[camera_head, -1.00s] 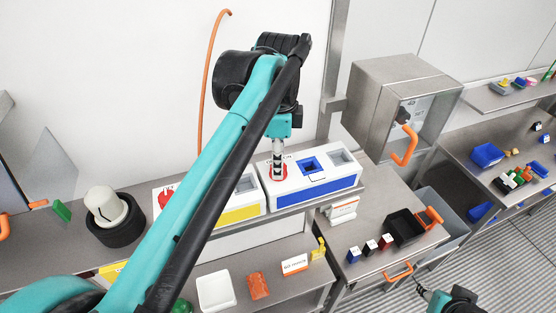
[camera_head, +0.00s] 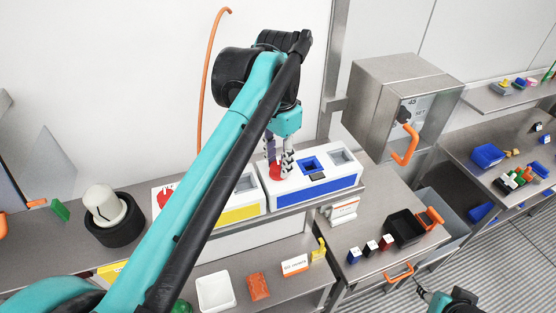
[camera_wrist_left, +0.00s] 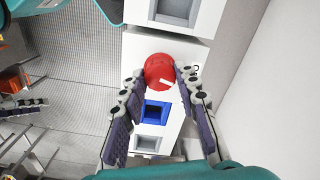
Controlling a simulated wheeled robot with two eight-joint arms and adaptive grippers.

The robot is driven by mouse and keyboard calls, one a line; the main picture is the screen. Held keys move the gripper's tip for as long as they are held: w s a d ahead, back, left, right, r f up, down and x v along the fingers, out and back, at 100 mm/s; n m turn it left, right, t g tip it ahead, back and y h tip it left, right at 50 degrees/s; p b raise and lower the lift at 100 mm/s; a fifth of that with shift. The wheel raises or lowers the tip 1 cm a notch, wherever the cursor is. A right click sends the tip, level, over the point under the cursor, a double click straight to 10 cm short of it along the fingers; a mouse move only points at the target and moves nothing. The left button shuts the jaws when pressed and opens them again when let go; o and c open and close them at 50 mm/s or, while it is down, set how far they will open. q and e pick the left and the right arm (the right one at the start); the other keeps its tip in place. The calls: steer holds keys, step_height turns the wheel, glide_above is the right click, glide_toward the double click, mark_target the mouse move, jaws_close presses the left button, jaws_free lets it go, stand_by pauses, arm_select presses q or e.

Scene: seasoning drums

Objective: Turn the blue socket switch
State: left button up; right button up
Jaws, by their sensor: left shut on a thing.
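The blue socket switch is a white box with a blue front band (camera_head: 318,192), standing on the back shelf. On its top are a red round knob (camera_head: 275,171), a blue square socket (camera_head: 310,164) and a grey recess. In the left wrist view the knob (camera_wrist_left: 159,70) sits between my left fingertips and bears a white mark; the blue socket (camera_wrist_left: 153,112) lies between the fingers. My left gripper (camera_head: 279,172) points down and is shut on the red knob from two sides. My right gripper (camera_head: 424,289) shows only partly at the lower right, its fingers unclear.
A similar box with a yellow band (camera_head: 240,212) stands close on the left. A steel cabinet with an orange handle (camera_head: 405,147) is at the right. A black bin (camera_head: 404,227) and small coloured blocks (camera_head: 370,247) sit on the lower counter.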

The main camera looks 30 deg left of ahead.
mark_target(279, 164)
arm_select(q)
steer(key=shift+n, duration=1.2)
steer(key=o, duration=1.2)
steer(key=shift+c, duration=0.2)
step_height(279, 164, up, 12)
